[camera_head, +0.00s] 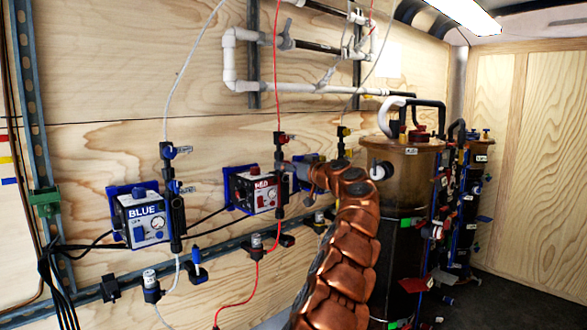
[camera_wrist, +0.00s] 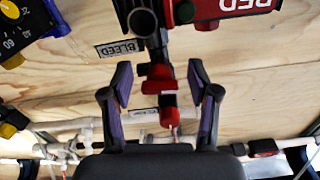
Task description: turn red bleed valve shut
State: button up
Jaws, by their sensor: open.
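My gripper (camera_wrist: 160,75) is open, with one purple-padded finger on each side of the valve. I see a gap on both sides, and I cannot tell any contact. In the head view my gripper (camera_head: 292,172) is at the red line, beside the red pump box (camera_head: 262,192). My copper-coloured arm reaches up to it from below. The bleed valve cannot be made out clearly there.
A blue pump box (camera_head: 144,218) with its own valves hangs to the left. White pipes (camera_head: 300,88) run across the wall above. Tall dark filter columns (camera_head: 405,210) stand close on the right. Red tubing (camera_head: 238,304) and black cables hang below the boxes.

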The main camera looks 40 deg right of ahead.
jog(key=shift+s, duration=0.1)
jog(key=s, duration=1.1)
jog(key=shift+s+a, duration=0.15)
jog(key=shift+s, duration=0.15)
dwell(0.5)
jog(key=shift+c, duration=0.3)
